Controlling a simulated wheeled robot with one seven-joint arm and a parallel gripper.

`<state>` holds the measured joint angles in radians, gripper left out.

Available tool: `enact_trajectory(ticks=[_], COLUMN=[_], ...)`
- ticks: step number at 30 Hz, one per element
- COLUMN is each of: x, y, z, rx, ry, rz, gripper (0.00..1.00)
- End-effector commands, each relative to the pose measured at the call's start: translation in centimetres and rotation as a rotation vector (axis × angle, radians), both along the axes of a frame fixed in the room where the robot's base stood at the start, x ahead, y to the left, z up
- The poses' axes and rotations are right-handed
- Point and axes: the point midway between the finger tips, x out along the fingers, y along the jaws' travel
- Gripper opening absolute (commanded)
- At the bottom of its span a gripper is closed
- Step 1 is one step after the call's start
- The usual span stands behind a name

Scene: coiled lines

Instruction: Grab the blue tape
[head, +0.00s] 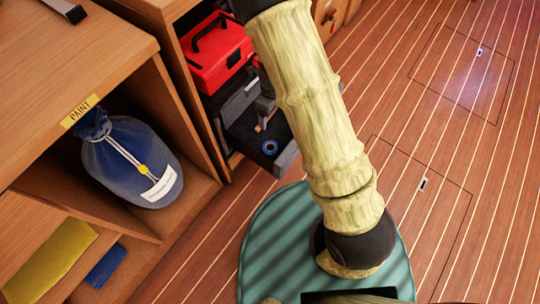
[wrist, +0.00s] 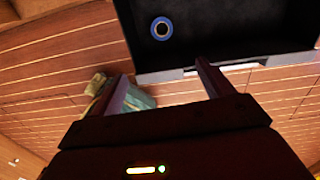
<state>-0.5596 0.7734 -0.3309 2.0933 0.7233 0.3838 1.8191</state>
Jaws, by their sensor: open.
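The blue tape (wrist: 161,37) is a small blue ring with a paler inner ring. It lies near one end of an open dark grey drawer (wrist: 235,35). In the head view the tape (head: 269,148) shows in the same drawer (head: 288,157), low in the wooden cabinet. My gripper (wrist: 161,76) is open, and nothing shows between its fingers. In the wrist view the tape appears beyond the fingertips, apart from them. In the head view my arm covers part of the area beside the drawer.
A red toolbox (head: 216,52) sits on the shelf above the drawer. A blue sack (head: 130,162) rests in the cubby labelled PAINT, with yellow cloth (head: 48,262) below. The wooden plank floor (head: 440,130) to the right is clear.

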Motion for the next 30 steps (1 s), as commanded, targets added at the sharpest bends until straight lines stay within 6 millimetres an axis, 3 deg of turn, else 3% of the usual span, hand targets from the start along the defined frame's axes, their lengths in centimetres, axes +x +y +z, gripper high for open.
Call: enact_trajectory(ticks=[1, 6, 20, 30], x=[0.1, 0.5, 0.6, 0.6], y=[0.4, 1.2, 1.3, 1.3], z=[-3.3, -6.6, -7.2, -12.3], rx=[-0.009, -0.022, -0.023, -0.023], ry=[0.004, 0.004, 0.005, 0.005], rz=[-0.056, -0.198, -0.227, -0.226], gripper=[0.8, 0.8, 0.8, 0.8])
